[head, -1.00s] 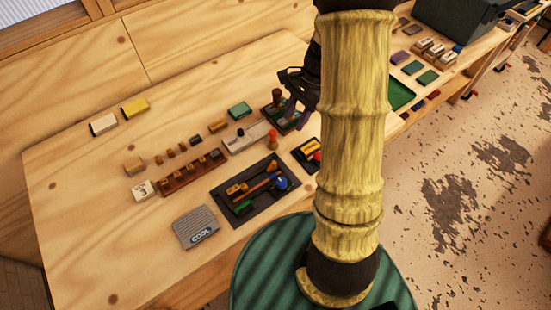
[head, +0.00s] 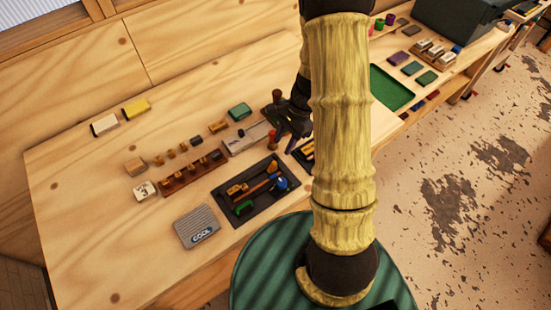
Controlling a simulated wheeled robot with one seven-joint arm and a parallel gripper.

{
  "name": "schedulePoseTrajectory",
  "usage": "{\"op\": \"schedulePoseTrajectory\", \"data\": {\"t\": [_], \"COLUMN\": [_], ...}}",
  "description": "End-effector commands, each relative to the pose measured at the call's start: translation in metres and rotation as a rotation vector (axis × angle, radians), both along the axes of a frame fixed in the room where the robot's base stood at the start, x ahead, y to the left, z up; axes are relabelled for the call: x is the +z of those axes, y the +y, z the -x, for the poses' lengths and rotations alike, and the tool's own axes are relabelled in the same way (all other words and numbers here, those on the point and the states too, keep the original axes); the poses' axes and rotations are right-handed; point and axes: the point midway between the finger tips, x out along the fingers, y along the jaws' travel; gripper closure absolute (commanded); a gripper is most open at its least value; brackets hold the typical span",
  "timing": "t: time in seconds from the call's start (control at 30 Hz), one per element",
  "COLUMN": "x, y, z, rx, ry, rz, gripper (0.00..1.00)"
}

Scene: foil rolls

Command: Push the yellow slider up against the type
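My gripper (head: 284,140) is dark and points down over the table near the right end of a pale grey metal holder (head: 243,140). Its fingertips are small and partly hidden by my arm, so I cannot tell how far apart they are. A reddish-brown knobbed piece (head: 272,141) stands at the holder's right end, close to the fingers; I cannot tell whether they touch. A small dark piece shows on the holder's left part. I cannot clearly pick out the yellow slider or the type at this size.
A dark tray (head: 224,198) with tools lies in front of the holder. Left of it are a brown rack (head: 177,184) with pegs, a grey COOL block (head: 197,226) and a yellow block (head: 136,107). A green block (head: 240,111) lies behind. Bare table is at left.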

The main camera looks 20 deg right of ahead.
Motion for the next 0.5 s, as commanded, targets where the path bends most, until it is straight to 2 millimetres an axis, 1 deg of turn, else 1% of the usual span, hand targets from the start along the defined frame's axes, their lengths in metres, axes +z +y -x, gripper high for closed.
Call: {"op": "schedulePoseTrajectory", "data": {"t": [0.03,0.3,0.4,0.5], "x": [-0.009,-0.052,-0.065,-0.074], "y": [0.003,0.021,0.025,0.029], "z": [0.002,0.008,0.009,0.01], "rx": [-0.001,0.0,-0.001,-0.001], "ry": [0.004,0.005,0.002,0.002], "rz": [-0.002,-0.001,-0.001,-0.001], "gripper": [0.63,0.63,0.63,0.63]}}
